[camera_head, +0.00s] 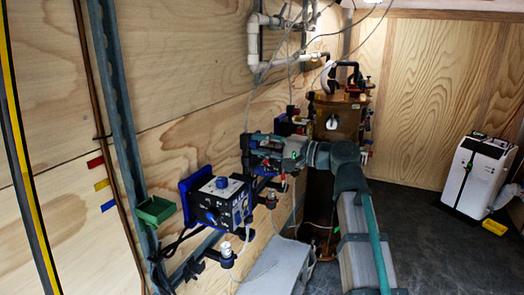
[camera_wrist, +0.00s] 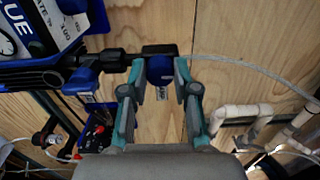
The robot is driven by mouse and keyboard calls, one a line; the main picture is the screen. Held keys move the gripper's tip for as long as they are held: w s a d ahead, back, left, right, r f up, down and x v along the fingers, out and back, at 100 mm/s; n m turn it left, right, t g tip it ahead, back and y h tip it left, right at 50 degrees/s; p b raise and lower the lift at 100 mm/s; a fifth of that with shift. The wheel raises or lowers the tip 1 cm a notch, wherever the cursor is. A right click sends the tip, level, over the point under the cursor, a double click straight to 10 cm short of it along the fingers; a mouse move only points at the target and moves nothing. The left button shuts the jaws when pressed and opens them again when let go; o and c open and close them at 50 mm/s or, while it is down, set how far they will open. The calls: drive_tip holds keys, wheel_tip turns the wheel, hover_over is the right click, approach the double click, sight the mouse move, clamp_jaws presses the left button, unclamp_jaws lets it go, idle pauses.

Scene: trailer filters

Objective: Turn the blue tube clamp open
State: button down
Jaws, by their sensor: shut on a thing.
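The blue tube clamp (camera_wrist: 160,68) shows in the wrist view as a round blue knob on a black body, at the upper middle against the plywood wall. My gripper (camera_wrist: 159,80) has one finger on each side of the blue knob and is shut on it. A clear tube (camera_wrist: 245,64) runs from the clamp to the right. In the head view my gripper (camera_head: 252,152) reaches to the left wall, above and right of a blue-and-black pump box. The clamp cannot be made out there behind the gripper.
The pump box (camera_head: 217,200) with a blue backplate is mounted left of my gripper. A green bin (camera_head: 154,210) hangs farther left. White pipes (camera_wrist: 240,115) lie right of the fingers. Floor is clear toward the white machine (camera_head: 478,172).

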idle(0.3)
drive_tip(key=c, duration=0.9)
unclamp_jaws()
drive_tip(key=shift+o, duration=0.2)
drive_tip(key=v, duration=1.2)
